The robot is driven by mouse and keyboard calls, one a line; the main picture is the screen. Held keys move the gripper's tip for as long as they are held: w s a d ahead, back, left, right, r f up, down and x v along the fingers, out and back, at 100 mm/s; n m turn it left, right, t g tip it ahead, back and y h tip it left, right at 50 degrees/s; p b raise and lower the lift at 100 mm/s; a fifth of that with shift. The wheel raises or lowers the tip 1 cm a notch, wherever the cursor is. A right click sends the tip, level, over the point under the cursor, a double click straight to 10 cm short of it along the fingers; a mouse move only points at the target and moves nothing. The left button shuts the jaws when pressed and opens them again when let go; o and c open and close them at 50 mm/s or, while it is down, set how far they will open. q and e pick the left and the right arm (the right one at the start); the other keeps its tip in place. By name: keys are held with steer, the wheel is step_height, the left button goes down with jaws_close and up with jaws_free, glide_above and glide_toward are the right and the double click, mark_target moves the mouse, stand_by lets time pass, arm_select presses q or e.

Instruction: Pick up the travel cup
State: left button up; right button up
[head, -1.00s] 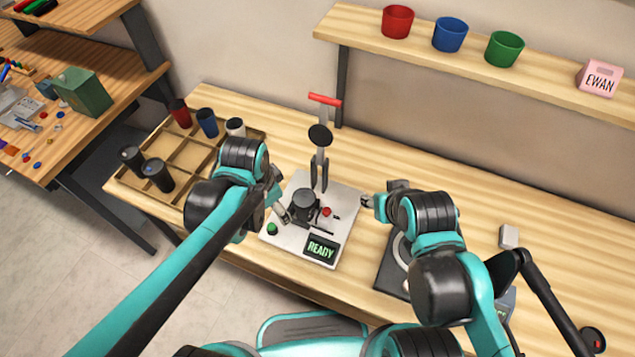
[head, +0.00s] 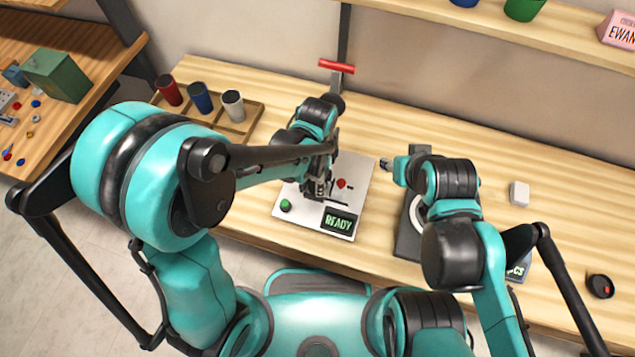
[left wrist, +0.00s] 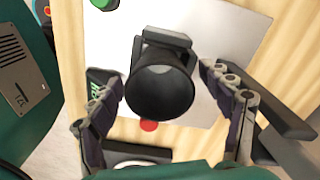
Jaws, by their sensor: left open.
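A dark cup (left wrist: 158,92), which I take to be the travel cup, stands in a dark holder (left wrist: 166,40) on the white marker plate (head: 352,170). Its round open top faces the left wrist camera. My left gripper (left wrist: 168,102) is open, with one finger on each side of the cup and gaps showing between. In the head view, my left gripper (head: 318,190) is low over the plate and hides most of the cup. My right gripper (head: 386,164) hovers right of the plate, apart from the cup; its jaws are too small to judge.
The plate carries a green button (head: 286,205), a red knob (head: 341,183) and a READY display (head: 339,221). A red-handled press (head: 337,66) rises behind. A wooden tray (head: 255,112) with red, blue and white cups stands at left.

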arm_select(q)
steer(key=shift+f, duration=0.35)
steer(key=shift+r, duration=0.1)
steer(key=c, duration=0.9)
